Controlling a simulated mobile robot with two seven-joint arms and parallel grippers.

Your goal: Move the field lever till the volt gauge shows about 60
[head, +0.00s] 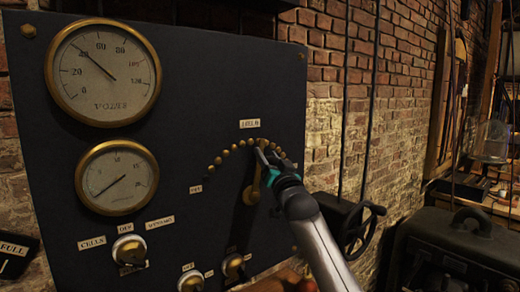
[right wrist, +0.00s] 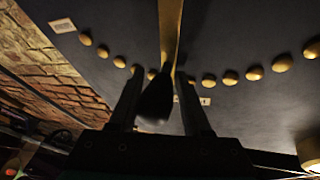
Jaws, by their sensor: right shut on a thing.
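The volt gauge (head: 103,73) is the upper, larger brass-rimmed dial on the dark panel. Its needle points up-left, at about 40. The field lever (head: 256,182) is a brass arm standing nearly upright below an arc of brass studs (head: 225,152). My right gripper (head: 267,158) is at the lever's upper end, shut on it. In the right wrist view, the lever's brass arm (right wrist: 170,30) and dark handle (right wrist: 155,100) lie between the two fingers, with studs on both sides. The gripper hides part of the lever and arc in the head view. My left gripper is not in view.
A smaller gauge (head: 117,178) sits below the volt gauge, its needle at the low end. Switch knobs (head: 129,250) line the panel's lower part. A black handwheel (head: 358,228) and a dark case with a handle (head: 465,240) stand to the right. A brick wall is behind.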

